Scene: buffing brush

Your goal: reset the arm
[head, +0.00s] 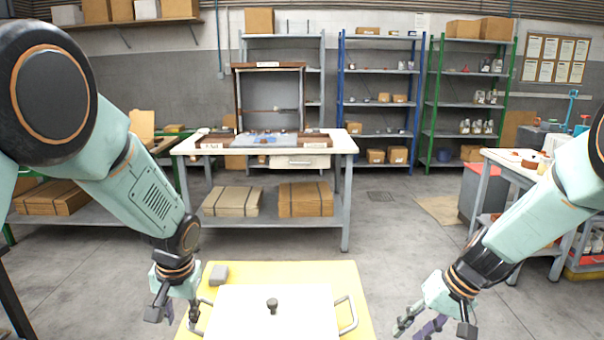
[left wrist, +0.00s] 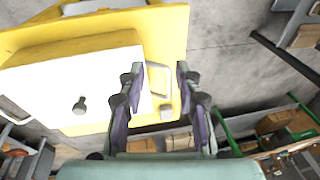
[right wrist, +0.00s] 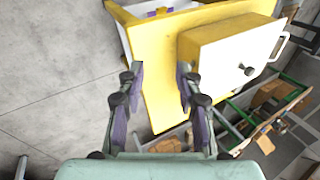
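My left gripper (head: 175,302) hangs beside the left edge of a yellow table. In the left wrist view its fingers (left wrist: 157,85) are spread apart with nothing between them. My right gripper (head: 436,318) hangs in the air to the right of the same table. In the right wrist view its fingers (right wrist: 160,85) are also spread and empty. No buffing brush can be made out with certainty in any view.
The yellow table (head: 347,277) bears a box with a white top (head: 240,310), a dark knob (head: 272,305) and side handles (head: 346,314). A grey block (head: 218,275) lies behind it. A workbench (head: 340,143), shelves (head: 380,103) and a right-hand table (head: 497,157) stand beyond open floor.

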